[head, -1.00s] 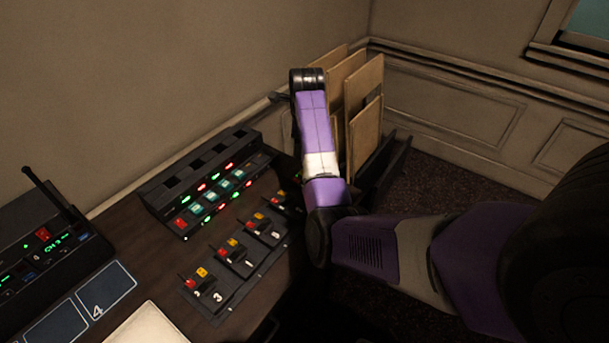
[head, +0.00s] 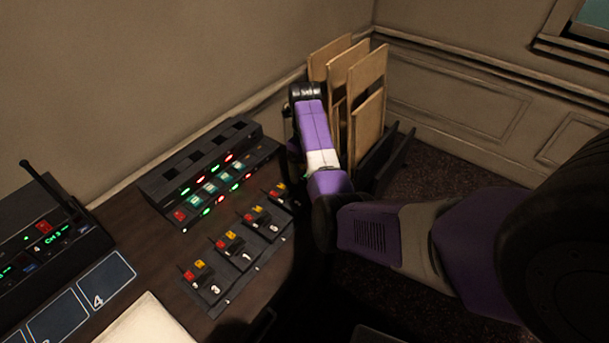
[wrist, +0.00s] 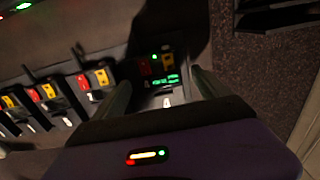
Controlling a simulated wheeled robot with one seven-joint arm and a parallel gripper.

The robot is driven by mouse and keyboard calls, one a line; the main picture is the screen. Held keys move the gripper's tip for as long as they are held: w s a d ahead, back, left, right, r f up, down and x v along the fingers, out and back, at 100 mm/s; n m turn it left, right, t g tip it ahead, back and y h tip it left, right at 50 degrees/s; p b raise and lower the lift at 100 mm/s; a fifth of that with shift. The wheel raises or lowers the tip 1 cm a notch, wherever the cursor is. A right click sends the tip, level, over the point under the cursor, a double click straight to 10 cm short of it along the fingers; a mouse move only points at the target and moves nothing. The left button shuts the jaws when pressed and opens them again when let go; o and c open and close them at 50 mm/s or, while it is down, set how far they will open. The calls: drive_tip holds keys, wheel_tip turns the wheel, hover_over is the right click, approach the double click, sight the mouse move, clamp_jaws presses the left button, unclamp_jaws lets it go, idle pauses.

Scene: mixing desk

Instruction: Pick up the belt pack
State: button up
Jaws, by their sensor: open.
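Several small black belt packs with red and yellow buttons lie in a row on the desk (head: 150,235). The rearmost belt pack (head: 279,193), closest to my arm, also shows in the wrist view (wrist: 166,84), with a lit green display and a green light. My gripper (wrist: 163,80) is open, its two dark fingers to the left and right of this pack in that view. The space between them holds nothing gripped; whether the fingers touch the pack I cannot tell. In the head view my gripper is hidden behind my purple arm.
A black panel with lit buttons (head: 208,180) stands behind the row against the wall. A black radio with an antenna (head: 50,245) is at the left. Upright tan boards in a rack (head: 368,100) stand beyond my arm. Dark carpet lies right of the desk.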

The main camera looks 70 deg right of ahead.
drive_tip(key=shift+f, duration=1.1)
drive_tip(key=shift+r, duration=0.1)
drive_tip(key=c, duration=1.6)
